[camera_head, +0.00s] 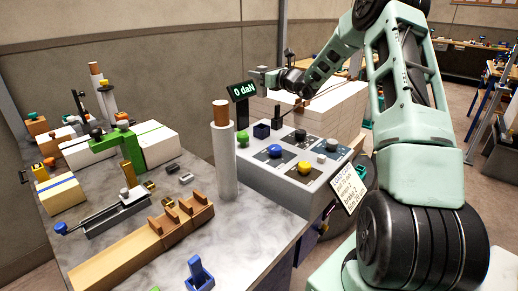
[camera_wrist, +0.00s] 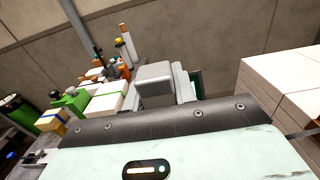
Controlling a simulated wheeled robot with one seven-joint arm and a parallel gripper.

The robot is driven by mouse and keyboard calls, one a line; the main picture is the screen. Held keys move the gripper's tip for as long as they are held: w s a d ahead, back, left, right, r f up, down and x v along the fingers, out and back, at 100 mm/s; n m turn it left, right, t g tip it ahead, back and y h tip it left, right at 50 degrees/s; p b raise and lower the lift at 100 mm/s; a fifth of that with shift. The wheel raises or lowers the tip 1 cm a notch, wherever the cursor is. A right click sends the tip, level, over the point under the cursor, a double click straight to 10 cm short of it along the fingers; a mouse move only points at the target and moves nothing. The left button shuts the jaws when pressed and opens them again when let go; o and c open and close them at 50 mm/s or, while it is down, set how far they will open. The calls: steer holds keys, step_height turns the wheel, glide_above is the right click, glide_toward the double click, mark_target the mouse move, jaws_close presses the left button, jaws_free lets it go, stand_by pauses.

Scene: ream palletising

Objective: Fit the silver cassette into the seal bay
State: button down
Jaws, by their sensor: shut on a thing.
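My gripper (camera_head: 268,82) is raised beside the "0 daN" display, above the far end of the grey console. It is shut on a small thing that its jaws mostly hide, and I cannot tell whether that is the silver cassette. In the wrist view a grey jaw block (camera_wrist: 155,85) covers the grip. On the table in the head view lie a small light-grey piece (camera_head: 186,178) and a darker grey piece (camera_head: 172,168), too small to name surely. Small brass-coloured pieces (camera_head: 150,185) lie beside them. I cannot make out for certain which fixture is the seal bay.
The display (camera_head: 241,91) stands close to my gripper. The grey console (camera_head: 260,176) carries several coloured knobs. A white post (camera_head: 224,155) with a brown top rises beside it. A wooden tray (camera_head: 150,247) lies in front. White stacks (camera_head: 335,105) stand behind the console.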

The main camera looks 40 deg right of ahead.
mark_target(258, 91)
step_height(258, 91, down, 6)
steer(key=b, duration=0.4)
steer(key=shift+w+f, duration=0.1)
steer(key=shift+f, duration=0.1)
step_height(258, 91, down, 10)
steer(key=shift+p, duration=0.5)
steer(key=shift+f, duration=0.2)
steer(key=c, duration=1.1)
jaws_free()
steer(key=shift+r, duration=0.15)
steer(key=s, duration=0.4)
steer(key=s+d+b, duration=0.1)
steer(key=s, duration=0.3)
steer(key=s+b, duration=0.1)
steer(key=s, duration=0.3)
steer(key=shift+d, duration=0.3)
